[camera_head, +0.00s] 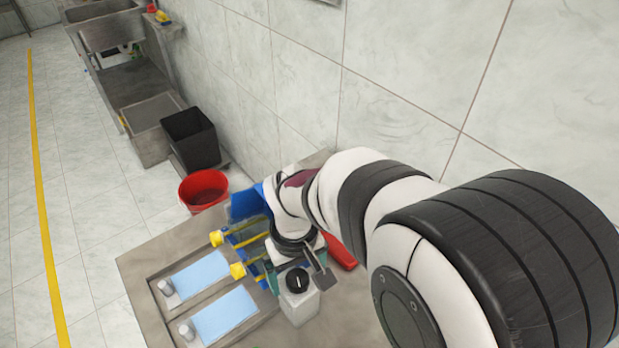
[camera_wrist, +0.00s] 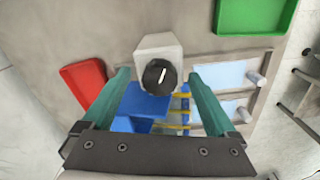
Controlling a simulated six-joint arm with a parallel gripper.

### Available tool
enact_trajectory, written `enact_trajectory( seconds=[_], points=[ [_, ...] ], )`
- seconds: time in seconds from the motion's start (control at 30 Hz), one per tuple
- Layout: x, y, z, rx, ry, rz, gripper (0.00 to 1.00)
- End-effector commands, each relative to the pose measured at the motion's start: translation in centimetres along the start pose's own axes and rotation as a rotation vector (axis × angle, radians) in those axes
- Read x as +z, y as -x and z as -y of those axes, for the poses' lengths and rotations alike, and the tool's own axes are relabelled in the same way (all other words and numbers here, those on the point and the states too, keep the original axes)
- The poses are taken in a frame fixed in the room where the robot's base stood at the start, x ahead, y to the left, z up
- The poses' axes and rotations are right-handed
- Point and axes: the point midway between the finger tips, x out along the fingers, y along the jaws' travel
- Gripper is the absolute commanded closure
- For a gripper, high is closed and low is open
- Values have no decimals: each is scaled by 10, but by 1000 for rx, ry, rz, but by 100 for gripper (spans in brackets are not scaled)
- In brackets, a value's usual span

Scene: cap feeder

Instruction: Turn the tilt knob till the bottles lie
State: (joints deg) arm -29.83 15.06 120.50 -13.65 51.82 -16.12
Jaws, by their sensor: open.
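The black round knob (camera_head: 297,280) sits on a pale grey box (camera_head: 300,306); its white pointer line runs nearly upright in the picture. In the wrist view the knob (camera_wrist: 158,76) shows between my gripper's (camera_wrist: 158,77) two teal fingers, which are spread apart and hold nothing. I cannot tell how far the fingertips are above the knob. Two pale blue flat shapes, one farther (camera_head: 200,275) and one nearer (camera_head: 225,314), lie in recesses of the bench, each with a short grey cylinder at its left end. I cannot tell surely whether these are the bottles.
Yellow rails with yellow end blocks (camera_head: 237,270) run beside the pale blue shapes. A blue bin (camera_wrist: 145,102), a red tray (camera_wrist: 82,83) and a green tray (camera_wrist: 255,16) stand around the knob box. A tiled wall (camera_head: 410,70) rises behind the bench.

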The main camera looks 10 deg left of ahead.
Motion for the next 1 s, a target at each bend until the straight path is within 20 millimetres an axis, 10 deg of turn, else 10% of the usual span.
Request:
enact_trajectory(
  seconds=[1.0],
  points=[
    [16, 76, -11, -11, -83, -2, 7]
  ],
)
